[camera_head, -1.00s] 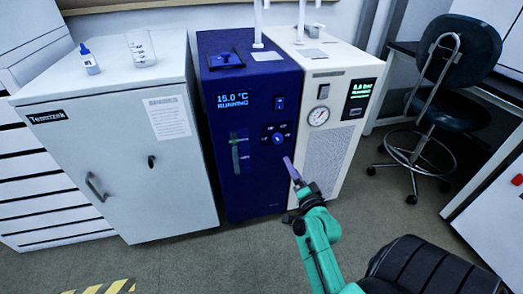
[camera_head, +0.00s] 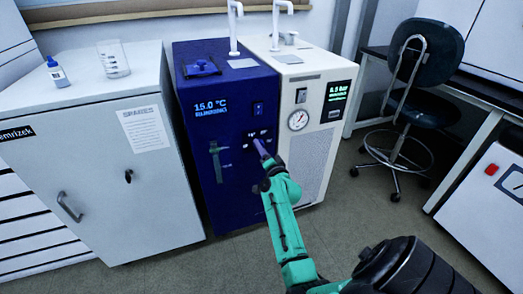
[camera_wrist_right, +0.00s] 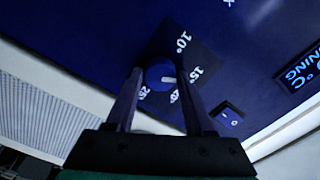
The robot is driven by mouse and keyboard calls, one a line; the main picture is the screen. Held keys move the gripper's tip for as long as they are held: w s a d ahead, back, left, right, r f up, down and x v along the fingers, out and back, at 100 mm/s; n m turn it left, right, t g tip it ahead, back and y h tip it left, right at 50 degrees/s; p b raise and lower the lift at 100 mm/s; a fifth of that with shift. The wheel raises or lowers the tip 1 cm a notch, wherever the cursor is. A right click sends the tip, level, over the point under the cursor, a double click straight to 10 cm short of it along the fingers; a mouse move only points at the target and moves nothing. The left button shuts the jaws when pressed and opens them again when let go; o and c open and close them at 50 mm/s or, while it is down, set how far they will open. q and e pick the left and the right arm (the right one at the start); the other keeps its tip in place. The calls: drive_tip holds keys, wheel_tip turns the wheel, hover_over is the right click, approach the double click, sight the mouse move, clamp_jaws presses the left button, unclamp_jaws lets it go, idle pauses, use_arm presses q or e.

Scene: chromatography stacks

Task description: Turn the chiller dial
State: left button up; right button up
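The blue chiller (camera_head: 225,190) stands in the middle of the head view, its display (camera_head: 212,107) reading 15.0 °C. My right gripper (camera_head: 262,148) is at the dial panel on its front and covers most of the dial there. In the right wrist view the round blue dial (camera_wrist_right: 160,74) has a white mark and sits on a dark plate with 10°, 15° and other numbers. My right gripper (camera_wrist_right: 160,72) is open, with one finger on each side of the dial; I cannot tell whether they touch it. My left gripper is not in view.
A white unit (camera_head: 312,150) with a gauge stands right beside the chiller. A grey cabinet (camera_head: 110,200) with a bottle (camera_head: 57,72) and a beaker (camera_head: 113,60) on top is at left. A rocker switch (camera_wrist_right: 227,116) is close to the right finger. A stool (camera_head: 425,65) stands at right.

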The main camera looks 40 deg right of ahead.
clamp_jaws()
drive_tip(key=shift+n, duration=0.3)
use_arm(q)
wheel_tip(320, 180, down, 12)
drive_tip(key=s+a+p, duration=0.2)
drive_tip(key=p, duration=0.3)
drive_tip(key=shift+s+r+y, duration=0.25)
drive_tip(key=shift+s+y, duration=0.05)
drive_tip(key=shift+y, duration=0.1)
use_arm(e)
drive_tip(key=shift+n, duration=5.7)
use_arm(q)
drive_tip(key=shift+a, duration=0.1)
use_arm(e)
drive_tip(key=shift+f, duration=0.1)
drive_tip(key=o, duration=0.6)
unclamp_jaws()
